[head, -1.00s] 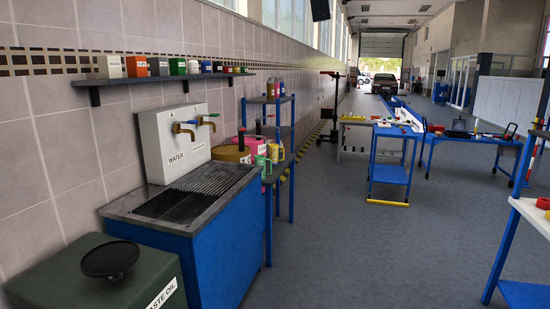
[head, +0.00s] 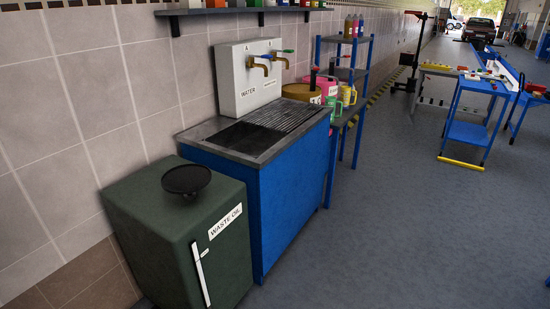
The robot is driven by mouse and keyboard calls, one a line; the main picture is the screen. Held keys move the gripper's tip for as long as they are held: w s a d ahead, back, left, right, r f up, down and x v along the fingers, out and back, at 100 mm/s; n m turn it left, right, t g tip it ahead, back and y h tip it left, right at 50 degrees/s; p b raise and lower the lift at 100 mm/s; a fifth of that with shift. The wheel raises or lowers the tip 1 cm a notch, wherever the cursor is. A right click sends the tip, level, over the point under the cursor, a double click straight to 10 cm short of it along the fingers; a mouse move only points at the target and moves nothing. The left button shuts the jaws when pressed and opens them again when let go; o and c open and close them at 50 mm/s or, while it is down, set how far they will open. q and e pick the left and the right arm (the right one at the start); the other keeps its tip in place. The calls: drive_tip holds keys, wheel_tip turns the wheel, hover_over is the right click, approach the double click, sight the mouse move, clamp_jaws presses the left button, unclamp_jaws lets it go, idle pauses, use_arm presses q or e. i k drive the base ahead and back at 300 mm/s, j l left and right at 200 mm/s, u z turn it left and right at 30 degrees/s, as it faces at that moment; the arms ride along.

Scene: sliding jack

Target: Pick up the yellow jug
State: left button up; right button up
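The yellow jug (head: 352,97) is small and far off in the head view. It stands among other containers on the blue-legged bench just beyond the blue wash station, on its right in the picture. A green jug (head: 341,100) is close beside it, and its finer shape is too small to tell. Neither of my grippers shows in the head view.
A green waste oil bin (head: 225,255) and the blue wash station (head: 290,190) stand along the tiled wall. The grey floor (head: 400,230) at right is open.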

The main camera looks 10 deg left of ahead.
sight(346, 91)
drive_tip(key=z, duration=0.55)
drive_tip(key=i, duration=2.7)
drive_tip(key=i+l+u, duration=0.1)
drive_tip(key=i, duration=0.9)
drive_tip(key=i+u, duration=0.4)
drive_tip(key=i+l+u, duration=0.1)
drive_tip(key=i+u, duration=0.25)
drive_tip(key=i, duration=0.2)
drive_tip(key=i+l+u, duration=0.25)
drive_tip(key=i+u, duration=0.15)
drive_tip(key=i, duration=0.05)
